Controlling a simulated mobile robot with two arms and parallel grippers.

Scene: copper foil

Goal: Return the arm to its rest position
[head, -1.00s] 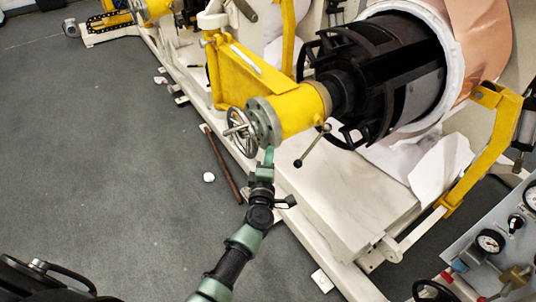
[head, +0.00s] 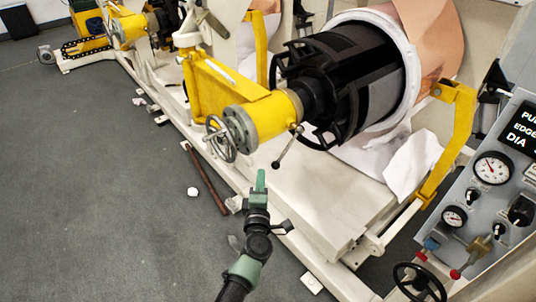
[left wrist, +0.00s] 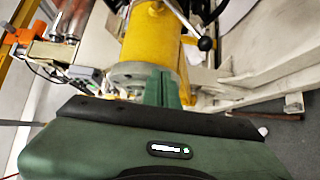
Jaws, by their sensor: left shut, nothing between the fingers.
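My left arm comes up from the bottom of the head view. Its green left gripper (head: 261,181) is shut and empty, with the fingers together. It is apart from the yellow spindle housing (head: 262,117) and the handwheel (head: 220,139), appearing just below them over the white machine base. In the left wrist view the shut green fingers (left wrist: 161,88) show in front of the yellow housing (left wrist: 152,38) and its grey flange. My right gripper is not in view.
The black roller (head: 345,85) and copper foil (head: 430,40) are at the upper right. A gauge panel (head: 480,200) with a small handwheel (head: 419,283) stands at the right. A brown bar (head: 207,178) and white scrap (head: 193,191) lie on the grey floor, which is open at left.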

